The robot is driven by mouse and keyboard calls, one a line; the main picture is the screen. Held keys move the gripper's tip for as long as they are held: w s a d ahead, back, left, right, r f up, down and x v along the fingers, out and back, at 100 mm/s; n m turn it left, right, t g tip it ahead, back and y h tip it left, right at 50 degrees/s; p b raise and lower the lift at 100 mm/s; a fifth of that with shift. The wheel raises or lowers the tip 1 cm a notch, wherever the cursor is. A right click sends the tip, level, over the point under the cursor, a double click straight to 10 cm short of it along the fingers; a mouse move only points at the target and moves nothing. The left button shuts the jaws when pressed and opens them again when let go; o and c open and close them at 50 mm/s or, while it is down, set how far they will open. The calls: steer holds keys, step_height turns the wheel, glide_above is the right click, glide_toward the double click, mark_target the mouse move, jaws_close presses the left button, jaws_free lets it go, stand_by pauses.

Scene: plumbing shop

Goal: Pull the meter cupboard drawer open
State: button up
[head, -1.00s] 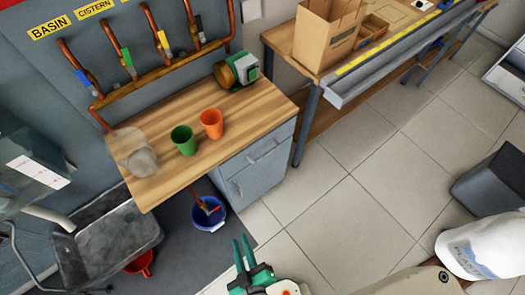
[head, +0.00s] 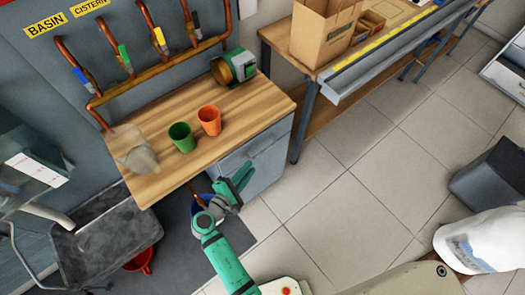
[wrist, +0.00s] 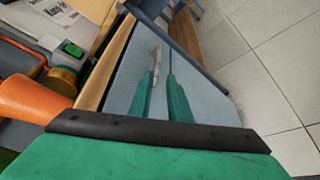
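The grey meter cupboard (head: 268,168) stands under the right end of a wooden worktop (head: 160,183). Its drawer front looks flush with the cupboard, so the drawer appears shut. My green gripper (head: 241,177) is in front of the cupboard and hides part of its front in the head view. In the wrist view, the two green fingers of my gripper (wrist: 158,82) are apart, pointing at the grey front. The pale bar handle (wrist: 157,62) shows between and just beyond the fingertips. I cannot tell whether a finger touches it.
A blue bucket (head: 200,186) is partly hidden behind my arm.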

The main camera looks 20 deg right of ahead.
mark_target(263, 151)
steer(key=x, duration=1.1)
steer(key=shift+w+r, duration=0.1)
steer(key=shift+r, duration=0.2)
jaws_close()
